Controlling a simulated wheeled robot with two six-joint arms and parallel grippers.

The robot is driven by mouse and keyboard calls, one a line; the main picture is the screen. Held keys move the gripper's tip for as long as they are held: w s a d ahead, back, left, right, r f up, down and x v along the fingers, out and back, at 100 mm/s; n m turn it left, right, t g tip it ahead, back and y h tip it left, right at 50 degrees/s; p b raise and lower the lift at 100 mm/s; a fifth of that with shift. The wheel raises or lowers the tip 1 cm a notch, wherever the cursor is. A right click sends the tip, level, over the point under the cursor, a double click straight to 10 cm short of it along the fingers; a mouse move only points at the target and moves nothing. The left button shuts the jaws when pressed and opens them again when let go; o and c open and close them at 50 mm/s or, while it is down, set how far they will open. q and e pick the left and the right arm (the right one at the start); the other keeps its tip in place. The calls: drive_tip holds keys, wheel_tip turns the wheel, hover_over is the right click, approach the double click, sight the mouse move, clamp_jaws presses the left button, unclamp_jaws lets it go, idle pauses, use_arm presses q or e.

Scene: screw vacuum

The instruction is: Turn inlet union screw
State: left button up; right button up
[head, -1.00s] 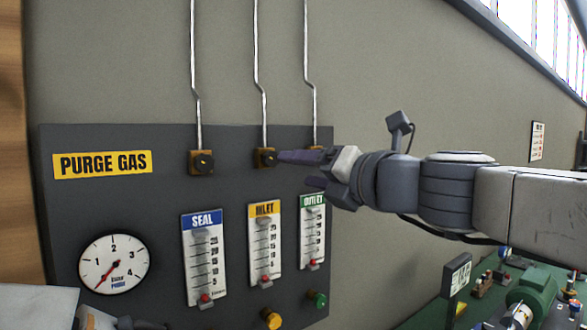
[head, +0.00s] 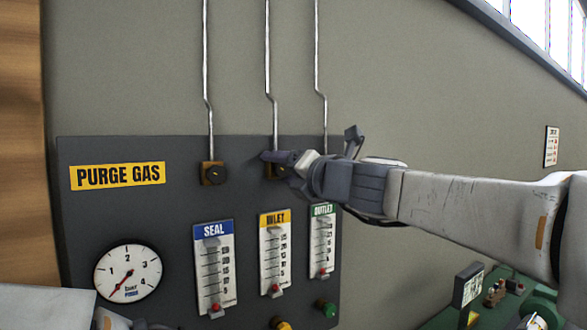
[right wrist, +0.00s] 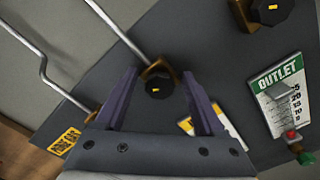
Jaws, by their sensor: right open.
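The inlet union screw (right wrist: 159,84) is a black knob with a small yellow mark, set on an orange-brown block at the foot of the middle pipe. In the right wrist view it lies between the two purple fingers of my right gripper (right wrist: 158,98), which is open. In the head view my right gripper (head: 277,168) is in front of the inlet screw (head: 275,171) and hides most of it. I cannot tell whether the fingers touch it. My left gripper is not visible; only part of my left arm shows at the lower left.
The seal screw (head: 214,174) is to the left on the dark panel (head: 120,222). The outlet screw (right wrist: 270,10) is close on the right. Flow meters, such as the inlet meter (head: 275,250), and a round gauge (head: 127,273) are below. Thin pipes (head: 268,60) rise above.

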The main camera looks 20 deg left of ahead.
clamp_jaws()
drive_tip(key=shift+n, duration=0.3)
